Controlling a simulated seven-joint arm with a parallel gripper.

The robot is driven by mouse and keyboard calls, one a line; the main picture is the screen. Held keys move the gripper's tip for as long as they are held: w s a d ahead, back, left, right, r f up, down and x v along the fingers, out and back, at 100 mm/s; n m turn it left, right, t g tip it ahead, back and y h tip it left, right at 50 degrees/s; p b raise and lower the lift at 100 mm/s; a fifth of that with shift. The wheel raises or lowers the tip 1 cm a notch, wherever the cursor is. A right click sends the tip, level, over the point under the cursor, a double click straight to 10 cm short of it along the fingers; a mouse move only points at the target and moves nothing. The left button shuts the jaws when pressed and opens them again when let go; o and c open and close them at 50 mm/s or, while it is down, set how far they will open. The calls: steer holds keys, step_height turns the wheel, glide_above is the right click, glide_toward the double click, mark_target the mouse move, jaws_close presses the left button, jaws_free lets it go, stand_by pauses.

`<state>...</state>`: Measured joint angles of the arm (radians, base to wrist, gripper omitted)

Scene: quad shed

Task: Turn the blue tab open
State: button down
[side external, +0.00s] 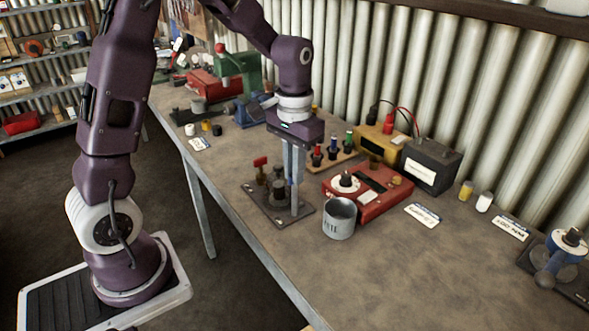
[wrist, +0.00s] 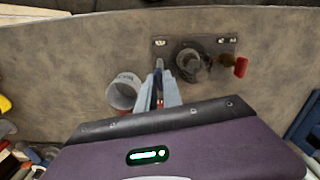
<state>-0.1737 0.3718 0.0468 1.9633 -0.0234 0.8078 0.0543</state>
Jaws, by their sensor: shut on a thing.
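A dark metal plate (side external: 300,209) lies on the workbench and carries a squat round valve body (side external: 278,190). A red tab (side external: 260,161) stands on its far left side; the red tab (wrist: 240,66) is on the right in the wrist view. My gripper (side external: 296,212) points straight down at the plate's right end, on the other side of the valve body. In the wrist view my fingertips (wrist: 160,66) are close together beside the valve body (wrist: 191,62). They are shut on what seems to be the blue tab, which the fingers almost wholly hide.
A grey metal cup (side external: 339,219) stands close right of the plate. A red box with a dial (side external: 378,203) is behind it, and a board with coloured posts (side external: 334,160) is behind my gripper.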

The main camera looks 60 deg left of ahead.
steer(key=shift+r, duration=0.1)
stand_by(0.4)
steer(key=c, duration=1.5)
jaws_free()
step_height(320, 180, up, 7)
steer(key=shift+r, duration=0.1)
steer(key=s+d+r+m+t, duration=0.1)
steer(key=s+d+r+t, duration=0.1)
steer(key=s, duration=0.8)
steer(key=s+d+r+m+t, duration=0.1)
steer(key=s+d, duration=0.4)
steer(key=s, duration=0.5)
steer(key=r+t, duration=0.1)
steer(key=t, duration=0.1)
steer(key=shift+d+r+t, duration=0.15)
steer(key=shift+r+t, duration=0.15)
steer(key=shift+r, duration=0.05)
